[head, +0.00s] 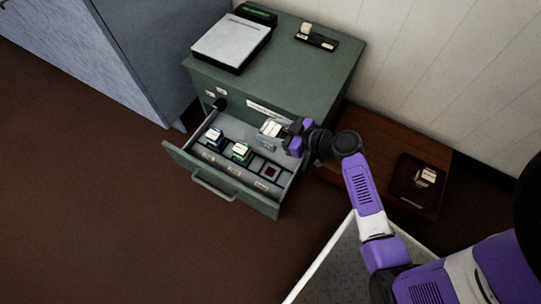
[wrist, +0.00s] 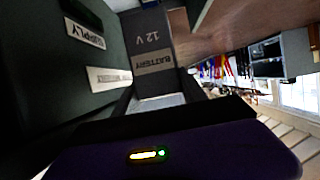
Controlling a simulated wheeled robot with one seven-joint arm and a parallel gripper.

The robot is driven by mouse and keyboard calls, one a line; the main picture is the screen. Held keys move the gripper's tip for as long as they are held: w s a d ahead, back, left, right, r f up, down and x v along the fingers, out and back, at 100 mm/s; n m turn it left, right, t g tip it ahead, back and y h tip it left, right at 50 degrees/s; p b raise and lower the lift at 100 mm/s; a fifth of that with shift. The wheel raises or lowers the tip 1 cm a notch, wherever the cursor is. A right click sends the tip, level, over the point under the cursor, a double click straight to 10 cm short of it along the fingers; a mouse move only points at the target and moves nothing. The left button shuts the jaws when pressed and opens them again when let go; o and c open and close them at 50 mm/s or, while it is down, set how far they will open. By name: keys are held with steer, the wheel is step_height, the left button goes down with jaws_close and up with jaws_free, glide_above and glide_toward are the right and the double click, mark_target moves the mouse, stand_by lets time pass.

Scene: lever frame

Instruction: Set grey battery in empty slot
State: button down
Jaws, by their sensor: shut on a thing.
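The grey battery (head: 267,143) is held by my gripper (head: 292,137) over the right rear part of the open drawer (head: 217,183). In the wrist view the battery (wrist: 148,40) shows a grey face marked "12 V" and a "BATTERY" label. My gripper is shut on it. The empty slot (head: 269,172) is the right-hand one in the drawer's row, a dark square recess with a reddish middle. The battery is apart from it, behind it in the head view.
The green-grey cabinet (head: 325,66) stands behind the drawer. A white-topped flat box (head: 230,43) and a small black holder (head: 316,38) are on top. At right, a low wooden table (head: 388,142) bears a dark tray (head: 405,188) with a pale block. Brown floor lies clear at left.

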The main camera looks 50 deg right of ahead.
step_height(320, 180, down, 24)
steer(key=b, duration=1)
steer(key=shift+f+b, duration=0.25)
steer(key=shift+b, duration=0.05)
steer(key=shift+f, duration=0.15)
steer(key=c, duration=0.6)
jaws_free()
steer(key=shift+c, duration=0.2)
